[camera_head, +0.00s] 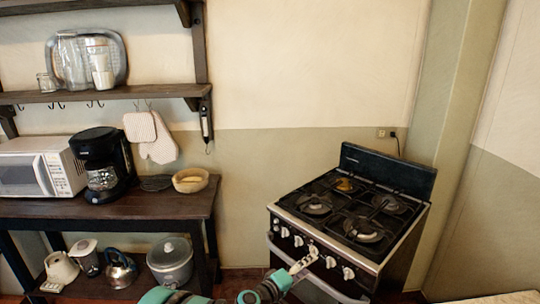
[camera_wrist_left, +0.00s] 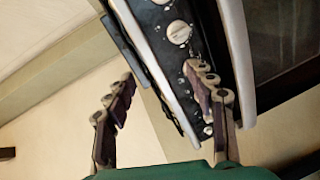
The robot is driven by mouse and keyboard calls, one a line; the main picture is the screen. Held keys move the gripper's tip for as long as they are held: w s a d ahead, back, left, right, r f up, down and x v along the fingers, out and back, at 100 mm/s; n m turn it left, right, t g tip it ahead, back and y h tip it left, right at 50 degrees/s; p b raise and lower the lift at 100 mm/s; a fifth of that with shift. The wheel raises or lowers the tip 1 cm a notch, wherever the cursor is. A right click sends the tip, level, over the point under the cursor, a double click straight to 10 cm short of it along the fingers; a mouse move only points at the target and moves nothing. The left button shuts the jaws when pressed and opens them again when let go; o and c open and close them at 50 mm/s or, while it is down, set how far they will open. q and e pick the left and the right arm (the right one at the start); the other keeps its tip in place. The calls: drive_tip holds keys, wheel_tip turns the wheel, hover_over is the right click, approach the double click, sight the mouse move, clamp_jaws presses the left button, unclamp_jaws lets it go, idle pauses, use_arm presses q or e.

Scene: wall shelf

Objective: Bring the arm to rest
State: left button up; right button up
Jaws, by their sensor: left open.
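My left gripper (camera_head: 303,263) is in front of the stove's knob panel in the head view, at the end of my teal arm low in the picture. In the left wrist view, its two fingers (camera_wrist_left: 160,76) stand wide apart with nothing between them. Behind the fingers there, the stove's front panel with white knobs (camera_wrist_left: 179,32) shows, tilted in the picture. I cannot tell whether a finger touches the panel. My right gripper is not in view.
The black stove (camera_head: 350,205) stands against the wall at right. At left, a dark wooden table (camera_head: 140,205) bears a microwave (camera_head: 35,168), a coffee maker (camera_head: 104,165) and a bowl (camera_head: 190,180). A wall shelf (camera_head: 110,94) hangs above. Floor shows between table and stove.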

use_arm(q)
drive_tip(key=s+a+r+m+g+y, duration=0.2)
drive_tip(key=s+a+r+m+y, duration=0.2)
drive_tip(key=s+a+r, duration=0.5)
drive_tip(key=s+a+f+m+y, duration=0.1)
drive_tip(key=s+a+y, duration=0.3)
drive_tip(key=s+a, duration=0.6)
drive_tip(key=s+a+f+g+y, duration=0.1)
drive_tip(key=s+a+f+y, duration=0.3)
drive_tip(key=s+a, duration=0.7)
drive_tip(key=shift+s+m+g, duration=0.3)
drive_tip(key=shift+s+m, duration=0.1)
drive_tip(key=shift+s, duration=0.05)
drive_tip(key=shift+a+f, duration=0.1)
